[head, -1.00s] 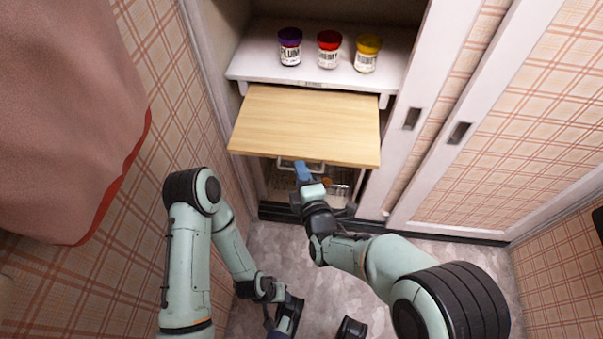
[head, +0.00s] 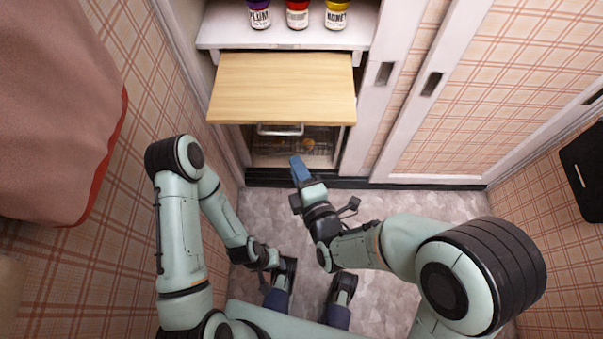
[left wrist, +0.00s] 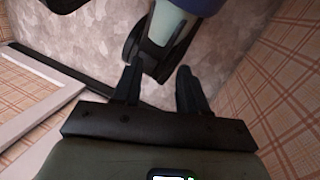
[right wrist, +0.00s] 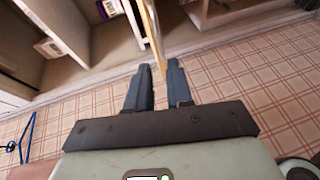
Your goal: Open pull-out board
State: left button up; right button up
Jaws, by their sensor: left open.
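The pull-out board (head: 283,88) is a light wooden panel, slid well out of the cabinet below the white shelf. My right gripper (head: 297,162) is in front of and below the board's front edge, apart from it in the head view. In the right wrist view its two blue fingers (right wrist: 159,68) are spread and empty, with the thin edge of the board (right wrist: 150,30) lined up just beyond the gap. My left gripper (left wrist: 158,80) is low near the floor beside my base, its fingers apart with nothing between them.
Plum, red and honey jars (head: 297,14) stand on the white shelf (head: 285,38) above the board. A lower compartment (head: 290,145) holds a wire basket. White-framed sliding doors (head: 480,90) are at the right. A pinkish hanging cloth (head: 55,110) is at the left. Grey floor (head: 370,200) is clear in front.

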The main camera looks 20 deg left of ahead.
pick_arm(q)
jog(key=s+r+g+p, duration=0.1)
jog(key=s+r+p, duration=0.2)
jog(key=r+p, duration=0.3)
jog(key=shift+s+d+g, duration=0.3)
jog(key=shift+s+d, duration=0.05)
jog(key=shift+d, duration=0.05)
pick_arm(e)
jog(key=shift+v, duration=1.1)
pick_arm(q)
jog(key=shift+s+d, duration=0.1)
